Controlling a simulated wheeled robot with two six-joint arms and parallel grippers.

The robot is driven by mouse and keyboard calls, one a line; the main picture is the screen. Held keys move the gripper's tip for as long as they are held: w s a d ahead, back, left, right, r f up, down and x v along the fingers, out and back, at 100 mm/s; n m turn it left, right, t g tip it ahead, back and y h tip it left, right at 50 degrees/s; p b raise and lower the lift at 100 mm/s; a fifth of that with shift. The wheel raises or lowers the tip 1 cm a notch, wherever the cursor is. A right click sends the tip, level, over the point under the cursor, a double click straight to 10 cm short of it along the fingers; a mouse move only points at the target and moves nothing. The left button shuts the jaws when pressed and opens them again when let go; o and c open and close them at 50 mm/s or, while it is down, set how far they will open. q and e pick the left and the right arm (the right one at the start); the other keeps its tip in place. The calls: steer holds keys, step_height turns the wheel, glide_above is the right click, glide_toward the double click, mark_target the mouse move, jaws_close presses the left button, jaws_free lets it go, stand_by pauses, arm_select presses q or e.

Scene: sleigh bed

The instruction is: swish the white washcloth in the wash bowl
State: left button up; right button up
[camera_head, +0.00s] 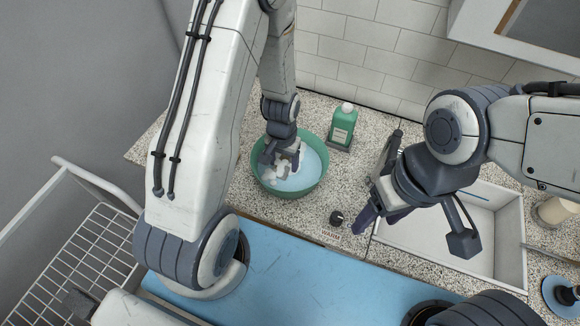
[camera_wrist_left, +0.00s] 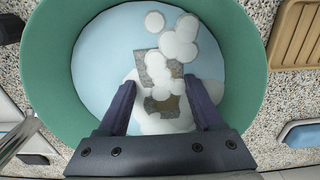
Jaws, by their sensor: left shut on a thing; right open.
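The green wash bowl (camera_head: 318,182) stands on the speckled counter and holds pale blue water with white suds. It fills most of the left wrist view (camera_wrist_left: 45,75). My left gripper (camera_head: 280,165) reaches down into the bowl; its two fingers (camera_wrist_left: 164,95) show there, shut on the washcloth. Greyish-white cloth patches (camera_wrist_left: 158,68) show between the fingers, mostly covered by round white suds (camera_wrist_left: 180,45). The cloth's full outline is hidden. My right gripper (camera_head: 378,216) is open and empty, over the counter by the sink's left edge.
A green bottle with a white cap (camera_head: 342,128) stands just right of the bowl, behind it. A white sink (camera_head: 480,215) lies to the right. A small dark knob (camera_head: 337,218) sits in front. A wire rack (camera_head: 85,250) is at left.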

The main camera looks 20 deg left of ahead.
arm_select(q)
steer(key=shift+d, duration=1.55)
steer(key=shift+a, duration=0.1)
steer(key=shift+a, duration=1.5)
steer(key=shift+d, duration=0.2)
steer(key=shift+d+p, duration=0.4)
steer(key=shift+d, duration=1)
